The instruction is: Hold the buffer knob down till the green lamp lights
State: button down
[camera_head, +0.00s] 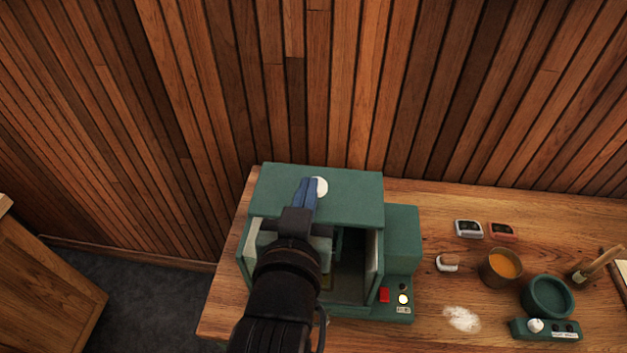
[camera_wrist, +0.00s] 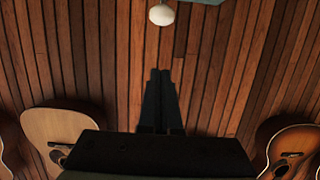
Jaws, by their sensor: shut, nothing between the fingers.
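The buffer appears to be the green machine (camera_head: 345,180) on the bench, a boxy housing with an open front. A round white knob (camera_head: 319,187) is on its top, and a white knob (camera_wrist: 161,15) shows at the upper edge of the wrist view. My gripper (camera_head: 307,182) is shut and empty, its blue fingertips over the housing top, just left of the knob in the head view. In the wrist view the fingertips (camera_wrist: 160,72) are apart from the knob. A pale yellow-white lamp (camera_head: 403,299) glows on the front panel, below a dark round one (camera_head: 402,286). No green light shows.
A red switch (camera_head: 384,295) is beside the lamps. Right of the machine are an orange-filled cup (camera_head: 501,266), a green pot (camera_head: 547,296), a small control box with a white knob (camera_head: 535,325), and white powder (camera_head: 462,319). A plank wall (camera_head: 420,90) stands behind.

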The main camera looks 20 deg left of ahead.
jog(key=w+f+p, duration=0.1)
jog(key=w, duration=0.1)
jog(key=w+a+f+p, duration=0.1)
jog(key=f, duration=0.1)
jog(key=w+f, duration=0.2)
jog(key=shift+w+a+f+p, duration=0.2)
jog(key=shift+w+a+p, duration=0.1)
jog(key=shift+w+p, duration=0.1)
